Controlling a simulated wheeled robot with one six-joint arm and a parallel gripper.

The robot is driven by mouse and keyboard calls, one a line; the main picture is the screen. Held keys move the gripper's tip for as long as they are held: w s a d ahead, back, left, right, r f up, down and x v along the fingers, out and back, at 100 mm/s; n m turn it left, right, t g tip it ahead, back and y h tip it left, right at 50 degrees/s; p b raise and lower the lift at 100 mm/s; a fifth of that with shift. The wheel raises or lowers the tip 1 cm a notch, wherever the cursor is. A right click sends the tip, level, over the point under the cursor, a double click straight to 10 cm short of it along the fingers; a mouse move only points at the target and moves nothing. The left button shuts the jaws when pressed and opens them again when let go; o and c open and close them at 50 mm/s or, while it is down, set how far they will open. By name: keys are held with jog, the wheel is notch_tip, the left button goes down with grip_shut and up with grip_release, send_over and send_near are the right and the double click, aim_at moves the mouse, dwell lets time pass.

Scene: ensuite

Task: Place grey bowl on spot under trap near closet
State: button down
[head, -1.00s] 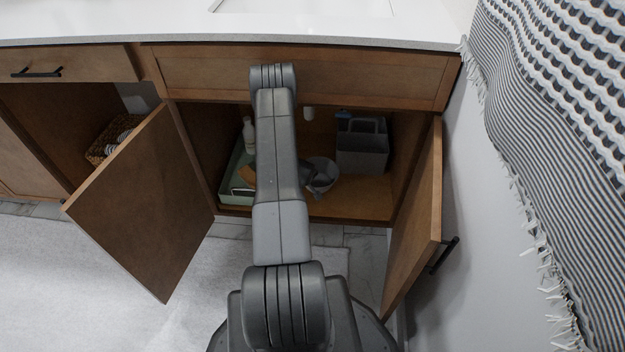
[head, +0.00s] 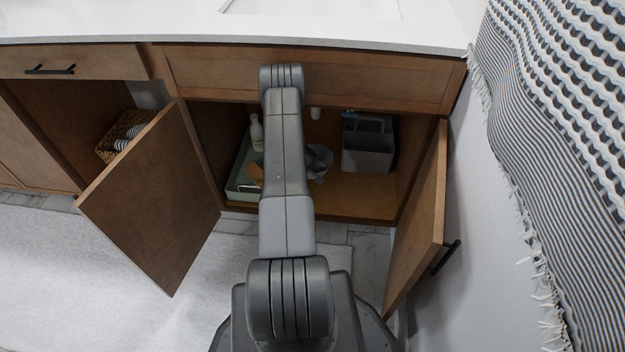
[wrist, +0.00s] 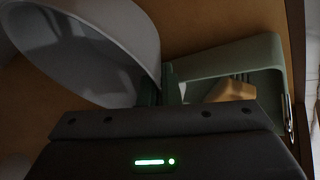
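The grey bowl (head: 319,160) is inside the open cabinet under the sink, tilted and partly hidden behind my arm. In the wrist view the bowl (wrist: 95,45) fills the upper left, its opening facing sideways. My gripper (wrist: 160,85) has its two dark fingers close together on the bowl's near rim, holding it. The trap itself cannot be made out, and my arm covers the middle of the cabinet.
A green tray (head: 240,178) with a white bottle (head: 257,133) and a wooden-looking item stands left of the bowl. A grey caddy (head: 368,145) stands right. Bare cabinet floor (head: 355,200) shows in front. Open doors flank the cabinet, left (head: 150,200) and right (head: 420,220).

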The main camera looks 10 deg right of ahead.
jog(key=w+b, duration=0.1)
jog(key=w+d+n+b, duration=0.1)
jog(key=w+r+b, duration=0.1)
jog(key=shift+d+n+y+b, duration=0.2)
jog(key=shift+n+y+b, duration=0.1)
jog(key=shift+n+y, duration=0.1)
jog(key=shift+w+d+r+n+b, duration=0.3)
jog(key=shift+w+r+b, duration=0.05)
jog(key=shift+b, duration=0.3)
notch_tip(320, 180, down, 10)
jog(key=b, duration=0.2)
jog(key=shift+r+b, duration=0.2)
jog(key=shift+b, duration=0.2)
jog(key=shift+f, duration=0.15)
jog(key=c, duration=1.6)
grip_release()
jog(key=shift+c, duration=0.2)
jog(key=shift+r, duration=0.25)
jog(key=p+v, duration=0.2)
jog(key=v, duration=0.9)
jog(key=shift+s+d+r, duration=0.1)
jog(key=shift+d+r, duration=0.1)
jog(key=shift+r, duration=0.2)
